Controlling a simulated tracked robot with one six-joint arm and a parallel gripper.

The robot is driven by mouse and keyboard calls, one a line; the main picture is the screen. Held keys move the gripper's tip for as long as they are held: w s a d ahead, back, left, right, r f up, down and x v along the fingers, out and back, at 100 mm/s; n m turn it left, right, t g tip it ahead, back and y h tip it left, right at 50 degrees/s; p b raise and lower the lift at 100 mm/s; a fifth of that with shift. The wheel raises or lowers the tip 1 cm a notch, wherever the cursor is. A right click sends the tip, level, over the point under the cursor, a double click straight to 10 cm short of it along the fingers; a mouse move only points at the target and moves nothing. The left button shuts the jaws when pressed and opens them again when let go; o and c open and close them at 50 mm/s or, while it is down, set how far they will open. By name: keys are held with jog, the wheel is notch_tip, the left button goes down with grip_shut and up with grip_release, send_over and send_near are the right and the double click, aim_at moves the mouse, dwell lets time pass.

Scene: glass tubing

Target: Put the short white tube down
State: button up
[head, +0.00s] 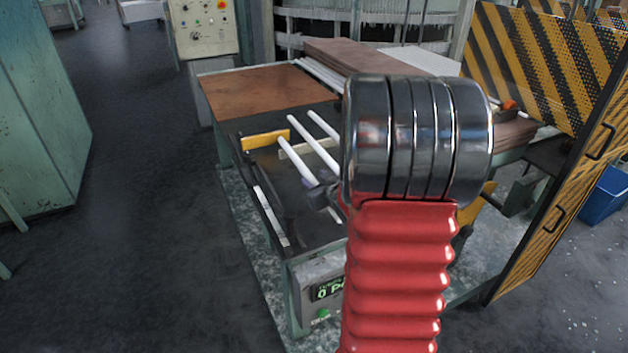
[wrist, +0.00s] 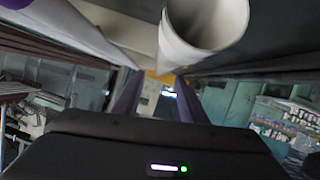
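Several white tubes lie slanted side by side over the dark bed of the machine in the head view: a left one (head: 297,160), a middle one (head: 314,145) and a right one (head: 323,126). I cannot tell surely which is the short one. In the wrist view a hollow white tube (wrist: 205,28) points its open end at the camera, above my gripper (wrist: 157,82). Its two fingers stand apart with background showing between them, and no tube is seen clamped there. Another pale tube (wrist: 70,32) crosses at upper left. In the head view my arm hides most of the gripper.
A brown board (head: 262,86) covers the machine's far end. A yellow block (head: 265,140) lies beside the tubes. A lit display (head: 328,290) is on the machine's front. A yellow-black striped guard (head: 545,60) stands at right. The floor at left is clear.

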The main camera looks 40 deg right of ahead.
jog(key=shift+v, duration=4.7)
jog(key=s+a+r+g, duration=0.1)
jog(key=a+r+g, duration=0.15)
jog(key=a, duration=0.45)
jog(key=s+a+r+g, duration=0.1)
jog(key=a+r, duration=0.2)
jog(key=a, duration=0.4)
jog(key=s+a+n+g+y, duration=0.1)
jog(key=s+a+y, duration=0.1)
jog(key=s+a, duration=0.4)
jog(key=s+a+g+y, duration=0.2)
jog(key=s+a, duration=0.4)
jog(key=a, duration=0.7)
jog(key=shift+s+a+n+y, duration=0.15)
jog(key=shift+s+n+y, duration=0.05)
jog(key=shift+n+y, duration=0.2)
jog(key=shift+g, duration=0.25)
